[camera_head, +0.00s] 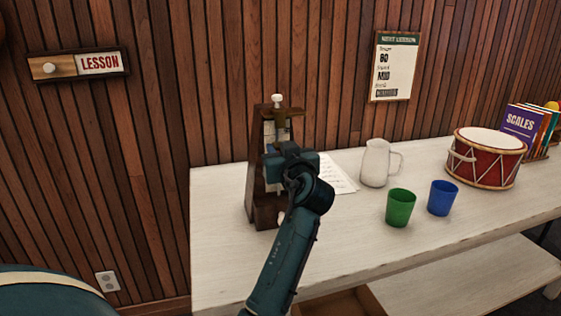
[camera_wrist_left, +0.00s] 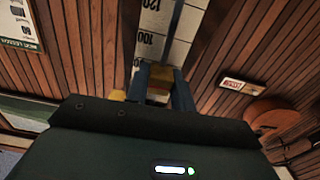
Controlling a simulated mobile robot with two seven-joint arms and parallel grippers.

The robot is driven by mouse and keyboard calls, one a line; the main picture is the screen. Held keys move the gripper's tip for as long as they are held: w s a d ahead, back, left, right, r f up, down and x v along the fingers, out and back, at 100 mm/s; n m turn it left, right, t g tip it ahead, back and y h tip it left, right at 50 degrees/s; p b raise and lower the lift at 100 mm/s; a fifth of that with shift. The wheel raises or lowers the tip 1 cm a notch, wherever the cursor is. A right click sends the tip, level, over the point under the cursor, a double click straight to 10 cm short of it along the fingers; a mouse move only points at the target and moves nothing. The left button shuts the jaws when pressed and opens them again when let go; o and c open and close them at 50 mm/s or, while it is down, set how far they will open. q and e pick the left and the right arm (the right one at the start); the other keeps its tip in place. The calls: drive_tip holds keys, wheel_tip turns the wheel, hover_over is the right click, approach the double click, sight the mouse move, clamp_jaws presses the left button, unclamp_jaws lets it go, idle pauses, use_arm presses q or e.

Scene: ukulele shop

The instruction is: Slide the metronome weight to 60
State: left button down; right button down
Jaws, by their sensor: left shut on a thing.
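The wooden metronome (camera_head: 258,213) stands upright at the left end of the white table, with a white knob on top. My left gripper (camera_head: 272,152) is in front of it and hides much of its face. In the left wrist view my left gripper (camera_wrist_left: 158,84) is shut on the brass-coloured weight (camera_wrist_left: 157,98), in front of the pale scale (camera_wrist_left: 175,52). The scale shows 120 and 100 beyond the fingers, with a partly covered mark nearer them. The weight's exact reading is hidden. My right gripper is not in view.
A paper sheet (camera_head: 337,176), white jug (camera_head: 375,165), green cup (camera_head: 399,209), blue cup (camera_head: 442,199) and red drum (camera_head: 486,160) stand or lie to the right. A wall notice (camera_head: 395,66) reads 60. The table's front left is clear.

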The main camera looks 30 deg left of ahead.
use_arm(q)
wheel_tip(320, 180, up, 3)
drive_tip(key=shift+f, duration=0.2)
drive_tip(key=c, duration=1.2)
unclamp_jaws()
drive_tip(key=shift+f, duration=0.1)
